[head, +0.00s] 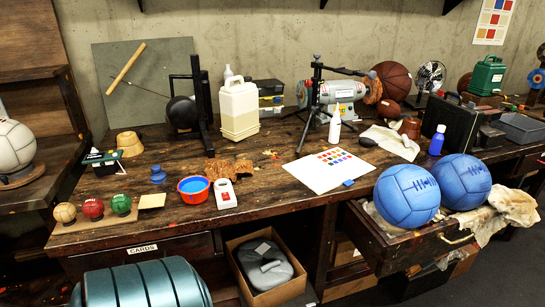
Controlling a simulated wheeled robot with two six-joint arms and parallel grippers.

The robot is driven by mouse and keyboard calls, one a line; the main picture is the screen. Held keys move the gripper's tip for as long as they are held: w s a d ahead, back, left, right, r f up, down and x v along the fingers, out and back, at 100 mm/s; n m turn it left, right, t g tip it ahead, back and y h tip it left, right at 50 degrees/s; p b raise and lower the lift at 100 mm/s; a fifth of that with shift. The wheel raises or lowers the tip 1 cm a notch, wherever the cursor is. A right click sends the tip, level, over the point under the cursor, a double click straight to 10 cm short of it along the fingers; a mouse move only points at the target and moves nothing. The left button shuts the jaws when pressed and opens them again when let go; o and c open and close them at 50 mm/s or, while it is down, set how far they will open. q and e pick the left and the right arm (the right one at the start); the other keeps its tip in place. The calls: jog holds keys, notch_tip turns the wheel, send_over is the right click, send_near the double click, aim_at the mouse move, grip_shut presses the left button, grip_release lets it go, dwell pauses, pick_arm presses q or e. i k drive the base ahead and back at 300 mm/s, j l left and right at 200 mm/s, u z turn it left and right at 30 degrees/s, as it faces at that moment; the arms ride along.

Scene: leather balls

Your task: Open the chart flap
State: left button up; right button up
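A white chart (321,175) with rows of coloured swatches lies flat on the wooden workbench, right of the middle. A small blue tab (348,182) is at its front right edge. I cannot tell from here which part of the chart is a flap, or whether it is lifted. Another swatch chart (494,20) hangs on the wall at the upper right. Neither of my grippers shows in the head view.
A black stand (318,90) is behind the chart, with a white bottle (335,125) nearby. Two blue balls (407,195) sit over an open drawer (385,240) at the front right. A white device (225,194) and a blue-filled red bowl (193,189) are left of the chart.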

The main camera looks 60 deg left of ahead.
aim_at(317, 175)
jog(key=j+u, duration=0.1)
jog(key=u, duration=1.7)
jog(key=i+l+u, duration=0.1)
jog(key=l+u, duration=1.05)
jog(key=u, duration=0.15)
